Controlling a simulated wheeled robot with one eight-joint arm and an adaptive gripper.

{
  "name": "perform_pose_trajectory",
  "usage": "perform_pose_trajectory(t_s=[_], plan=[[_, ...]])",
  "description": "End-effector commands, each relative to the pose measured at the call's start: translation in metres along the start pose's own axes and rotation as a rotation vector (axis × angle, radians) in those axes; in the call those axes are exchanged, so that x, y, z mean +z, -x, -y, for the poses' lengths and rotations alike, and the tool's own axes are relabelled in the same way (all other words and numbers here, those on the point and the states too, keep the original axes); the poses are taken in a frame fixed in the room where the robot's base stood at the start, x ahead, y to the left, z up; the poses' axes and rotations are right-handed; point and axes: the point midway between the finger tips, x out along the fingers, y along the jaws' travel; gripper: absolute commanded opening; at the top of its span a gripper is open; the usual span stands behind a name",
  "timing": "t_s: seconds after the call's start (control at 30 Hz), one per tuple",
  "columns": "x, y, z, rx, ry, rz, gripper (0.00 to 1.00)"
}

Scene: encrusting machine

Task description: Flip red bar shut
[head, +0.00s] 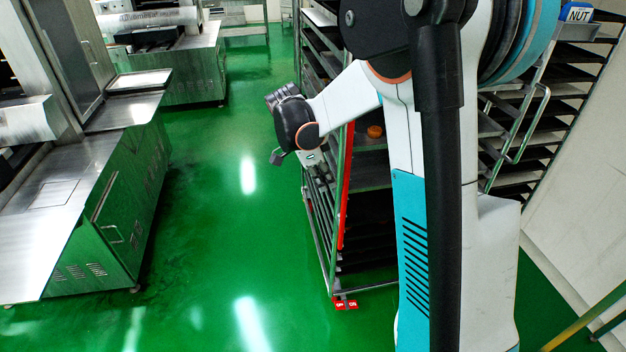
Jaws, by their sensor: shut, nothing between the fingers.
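The red bar (346,185) runs upright along the near corner post of a tall metal tray rack (365,290). My arm hides its upper end, and I cannot tell whether it is latched. The fingers are small and dark, partly hidden by the wrist.
An orange round item (375,131) lies on a rack shelf. Red tags (345,304) are at the rack's foot. Steel machines (110,205) stand at left. The green floor (215,230) between is clear. Another tray rack (540,110) with a blue NUT box (577,14) stands at right.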

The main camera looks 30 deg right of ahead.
Motion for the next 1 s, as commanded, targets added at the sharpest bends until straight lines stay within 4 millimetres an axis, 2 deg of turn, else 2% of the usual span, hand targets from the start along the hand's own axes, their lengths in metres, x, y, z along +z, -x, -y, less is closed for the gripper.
perform_pose_trajectory(t_s=[0.2, 1.0], plan=[[-0.011, -0.004, 0.000, 0.000, 0.001, 0.000, 0.00], [-0.019, -0.007, -0.005, -0.027, 0.067, 0.000, 0.00]])
